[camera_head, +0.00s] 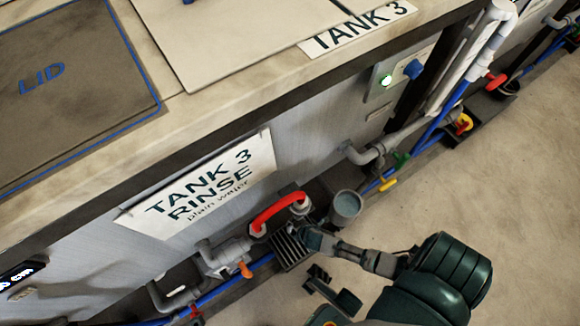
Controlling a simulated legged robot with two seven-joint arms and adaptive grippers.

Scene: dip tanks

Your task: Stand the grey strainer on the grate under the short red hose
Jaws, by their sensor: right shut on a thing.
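The grey strainer (347,207) looks like a round grey cup, its open top facing up towards me. It is right of the dark slatted grate (291,250). The short red hose (276,208) arches against the tank wall above the grate. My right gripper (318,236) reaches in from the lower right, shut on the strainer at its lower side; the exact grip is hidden. The strainer appears beside the grate, not over its slats.
A grey valve with an orange handle (245,269) stands left of the grate. Grey pipe (365,154), green and yellow handles (388,183) and blue pipe run along the trough. The tank wall with its RINSE sign (200,190) rises behind. Floor (480,190) is clear at right.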

